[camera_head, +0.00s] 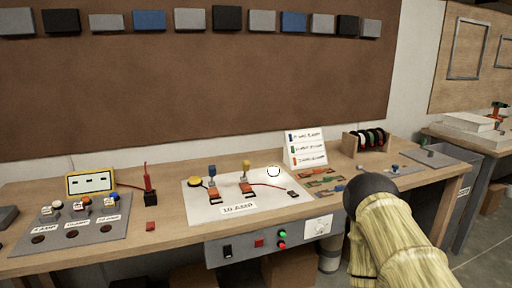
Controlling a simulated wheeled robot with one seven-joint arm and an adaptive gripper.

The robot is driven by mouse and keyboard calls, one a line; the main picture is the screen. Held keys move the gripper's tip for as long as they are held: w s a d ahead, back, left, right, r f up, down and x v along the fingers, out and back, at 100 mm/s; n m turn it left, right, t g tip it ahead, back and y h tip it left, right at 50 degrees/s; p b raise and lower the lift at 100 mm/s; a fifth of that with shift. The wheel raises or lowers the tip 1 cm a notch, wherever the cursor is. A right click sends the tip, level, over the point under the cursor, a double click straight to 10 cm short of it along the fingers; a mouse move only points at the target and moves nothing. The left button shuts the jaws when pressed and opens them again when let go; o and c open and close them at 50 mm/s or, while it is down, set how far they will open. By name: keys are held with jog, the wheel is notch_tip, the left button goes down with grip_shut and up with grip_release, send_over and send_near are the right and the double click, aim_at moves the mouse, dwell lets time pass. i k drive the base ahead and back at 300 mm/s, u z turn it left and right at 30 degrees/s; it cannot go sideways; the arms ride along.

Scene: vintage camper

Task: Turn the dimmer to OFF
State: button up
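No part in view can be surely told as the dimmer, and no OFF mark is readable. A grey control panel (243,248) hangs under the bench's front edge. It bears a black switch (227,251), a red square (259,244), a green button (283,233), a red button (282,245) and a white plate (318,226) with unreadable marks. A bright round white lamp-like thing (274,171) sits on the white board (258,205) above. My arm, straw-coloured with a dark joint, rises at the lower right and hides part of the bench front. My gripper cannot be made out.
The wooden bench (165,215) holds a grey board (72,248) with several small parts, a yellow-framed meter (91,183), a red-and-black tool (150,185), a sign card (305,148) and a spool rack (365,142). Cardboard boxes (289,266) stand beneath. A second table (466,140) is right.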

aim_at(319, 228)
jog(key=u, duration=2.75)
jog(key=k, duration=1.15)
jog(key=z, duration=2.1)
